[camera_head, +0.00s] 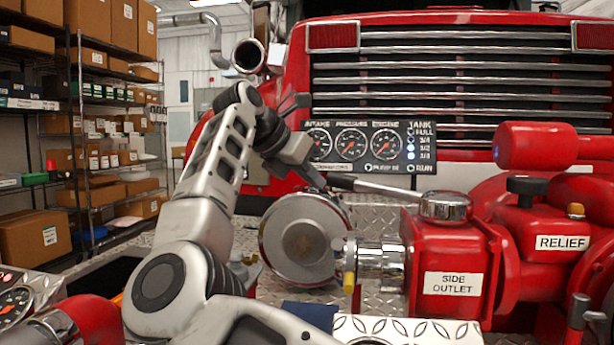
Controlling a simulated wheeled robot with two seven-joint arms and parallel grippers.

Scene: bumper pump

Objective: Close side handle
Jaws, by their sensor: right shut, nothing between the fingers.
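The side handle (375,188) is a slim metal lever with a dark grip. It runs left and slightly up from a chrome cap (445,207) on top of the red side outlet valve (447,255), which is labelled "SIDE OUTLET".
A round metal cap (303,240) stands left of the outlet's chrome fitting. A gauge panel (368,147) is close behind the handle. Red pipework with a "RELIEF" label (562,243) fills the right side. Shelves with boxes (35,228) stand far left.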

